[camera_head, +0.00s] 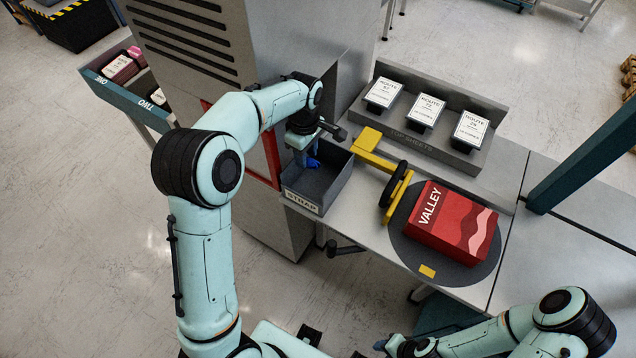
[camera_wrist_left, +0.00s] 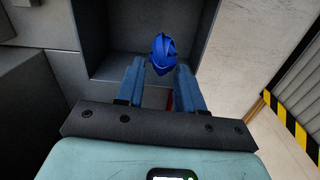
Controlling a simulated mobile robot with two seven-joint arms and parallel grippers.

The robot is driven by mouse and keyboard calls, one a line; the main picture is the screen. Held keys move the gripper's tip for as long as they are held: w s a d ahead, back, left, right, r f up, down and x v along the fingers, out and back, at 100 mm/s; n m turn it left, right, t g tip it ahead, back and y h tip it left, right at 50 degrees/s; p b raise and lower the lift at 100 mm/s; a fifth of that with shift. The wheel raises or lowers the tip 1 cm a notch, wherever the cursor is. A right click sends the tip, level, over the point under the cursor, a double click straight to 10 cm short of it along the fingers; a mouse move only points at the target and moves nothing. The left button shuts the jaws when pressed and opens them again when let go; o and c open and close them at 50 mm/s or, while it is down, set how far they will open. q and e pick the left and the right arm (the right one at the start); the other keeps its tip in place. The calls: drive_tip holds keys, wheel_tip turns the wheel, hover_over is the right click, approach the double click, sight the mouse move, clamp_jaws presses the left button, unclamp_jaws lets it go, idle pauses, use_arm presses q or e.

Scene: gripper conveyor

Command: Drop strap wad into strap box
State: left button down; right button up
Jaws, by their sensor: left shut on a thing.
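A blue strap wad (camera_wrist_left: 163,52) sits between the fingertips of my left gripper (camera_wrist_left: 162,72) in the left wrist view. In the head view the blue wad (camera_head: 312,163) shows just below my left gripper (camera_head: 308,152), at the opening of the grey strap box (camera_head: 304,204). The box is labelled STRAP. In the left wrist view the box's inside lies behind the wad. I cannot tell whether the wad touches the box floor. My right arm shows at the bottom right of the head view, but its fingers cannot be made out clearly.
A red VALLEY package (camera_head: 452,222) lies on the dark round turntable (camera_head: 424,258), right of the box. A yellow arm with a black wheel (camera_head: 394,185) stands between them. A rack (camera_head: 436,143) with several ROUTE cards is behind. A tall grey machine stands left of the box.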

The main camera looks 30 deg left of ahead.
use_arm(q)
drive_tip(key=shift+f, duration=0.5)
use_arm(e)
drive_tip(key=shift+s+f, duration=0.25)
drive_tip(key=shift+f, duration=0.05)
use_arm(q)
drive_tip(key=c, duration=0.6)
unclamp_jaws()
drive_tip(key=shift+w, duration=0.1)
use_arm(e)
drive_tip(key=shift+w, duration=0.1)
use_arm(q)
drive_tip(key=shift+r, duration=0.1)
wheel_tip(320, 180, up, 13)
drive_tip(key=shift+r+p, duration=0.2)
drive_tip(key=shift+p, duration=0.7)
use_arm(e)
drive_tip(key=w+r, duration=0.2)
drive_tip(key=shift+r, duration=0.3)
use_arm(q)
drive_tip(key=shift+f, duration=0.1)
use_arm(e)
drive_tip(key=shift+s, duration=0.15)
